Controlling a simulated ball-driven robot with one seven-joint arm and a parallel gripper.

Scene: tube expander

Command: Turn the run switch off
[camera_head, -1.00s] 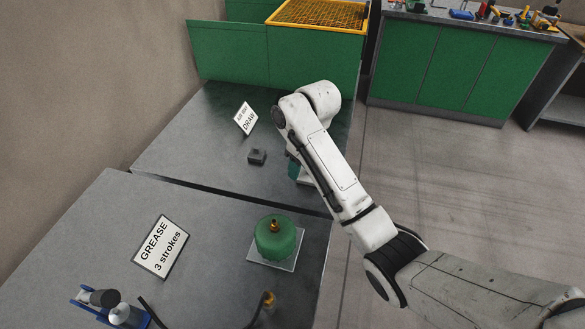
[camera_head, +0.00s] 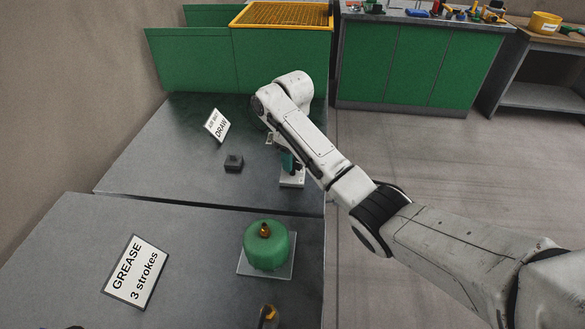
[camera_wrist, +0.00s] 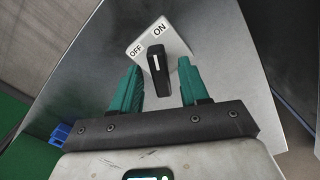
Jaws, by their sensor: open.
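The run switch shows in the wrist view as a black knob (camera_wrist: 159,75) with a white line, on a white plate (camera_wrist: 176,39) marked OFF and ON. The knob's far end points up between the two labels; I cannot tell exactly which setting it is at. My gripper (camera_wrist: 160,67) is open, with one teal finger on each side of the knob and small gaps visible. In the head view a teal finger of my gripper (camera_head: 288,163) shows above a white base (camera_head: 292,182) near the bench's right edge. My arm hides part of that spot.
A small dark block (camera_head: 234,163) and a DRAW sign (camera_head: 217,126) stand left on the same bench. A green domed part (camera_head: 266,245) and a GREASE sign (camera_head: 136,271) are on the nearer bench. A blue object (camera_wrist: 60,133) shows at the wrist view's left.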

